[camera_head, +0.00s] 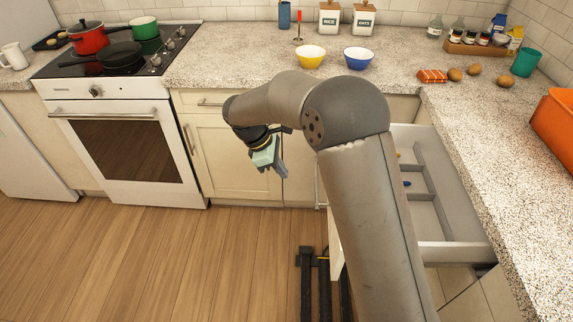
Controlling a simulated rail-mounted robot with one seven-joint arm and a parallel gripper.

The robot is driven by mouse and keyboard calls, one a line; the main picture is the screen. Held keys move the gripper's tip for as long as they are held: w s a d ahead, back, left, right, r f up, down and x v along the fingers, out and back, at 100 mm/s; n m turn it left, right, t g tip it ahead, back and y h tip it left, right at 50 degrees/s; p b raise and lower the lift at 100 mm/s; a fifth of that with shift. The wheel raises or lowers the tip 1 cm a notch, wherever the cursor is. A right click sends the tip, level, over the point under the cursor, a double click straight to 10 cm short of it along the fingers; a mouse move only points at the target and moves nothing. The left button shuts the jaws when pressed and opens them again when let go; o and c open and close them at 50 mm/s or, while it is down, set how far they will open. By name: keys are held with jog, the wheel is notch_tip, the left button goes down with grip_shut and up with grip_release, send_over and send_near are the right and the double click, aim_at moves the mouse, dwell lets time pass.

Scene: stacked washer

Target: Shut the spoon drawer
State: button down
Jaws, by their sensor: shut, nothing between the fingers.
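An open drawer (445,253) juts out to the left from under the right-hand counter. Its pale interior has dividers, and small blue and yellow items show inside. My arm crosses in front of it and hides much of its left side and front. A strip of its front panel shows to the left of my arm. My gripper (281,170) is shut and empty. In the picture it lies left of the drawer, in front of the lower cabinet doors, and appears apart from the drawer.
A granite counter (470,130) runs along the back and right side, its edge above the drawer. A white oven (122,140) with pots on top stands at left. Yellow (310,58) and blue (358,59) bowls sit on the back counter. The wooden floor (180,260) is clear at left.

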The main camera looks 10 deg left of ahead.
jog(key=d+f+p, duration=0.1)
jog(key=d+f, duration=0.4)
jog(key=d, duration=0.2)
jog(key=shift+w, duration=0.25)
